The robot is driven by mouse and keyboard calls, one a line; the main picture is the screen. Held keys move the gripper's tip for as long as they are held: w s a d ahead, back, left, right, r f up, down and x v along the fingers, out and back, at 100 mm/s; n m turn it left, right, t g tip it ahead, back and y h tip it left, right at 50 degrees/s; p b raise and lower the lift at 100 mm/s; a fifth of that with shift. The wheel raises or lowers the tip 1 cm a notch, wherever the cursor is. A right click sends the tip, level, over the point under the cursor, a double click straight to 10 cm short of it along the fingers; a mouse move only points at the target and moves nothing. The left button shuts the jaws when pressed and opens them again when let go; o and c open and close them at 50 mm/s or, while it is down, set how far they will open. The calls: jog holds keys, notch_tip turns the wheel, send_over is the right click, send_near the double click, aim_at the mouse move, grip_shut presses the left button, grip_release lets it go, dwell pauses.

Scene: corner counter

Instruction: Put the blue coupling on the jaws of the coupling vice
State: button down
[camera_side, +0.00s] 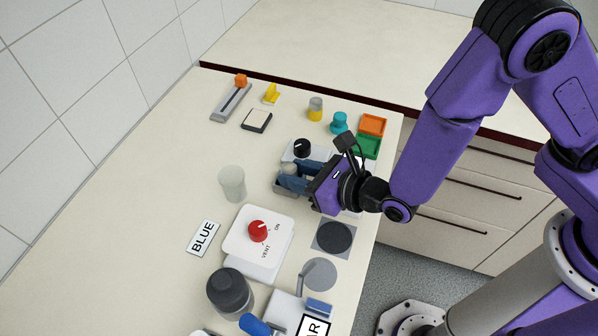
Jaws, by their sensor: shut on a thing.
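My gripper (290,175) reaches in from the right, low over the middle of the counter. Its blue-grey fingers are shut on a small pale grey piece (289,168), mostly hidden between them. I cannot tell what this piece is. A blue rounded piece (254,324) shows at the bottom edge, partly cut off, beside a white block (286,306) with a grey lever and a small blue part (319,308). I cannot tell for sure which of these things is the blue coupling or the coupling vice.
A white box with a red knob (258,231) stands in front of my gripper, with a BLUE card (203,238) to its left. A frosted cup (232,183) is left of my fingers. A black-knob box (302,148) stands just behind. The left counter is clear.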

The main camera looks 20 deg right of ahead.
jog(key=shift+f, duration=0.1)
jog(key=c, duration=0.8)
grip_release()
jog(key=shift+o, duration=0.2)
jog(key=shift+r, duration=0.2)
jog(key=v, duration=1.2)
jog(key=shift+f, duration=0.1)
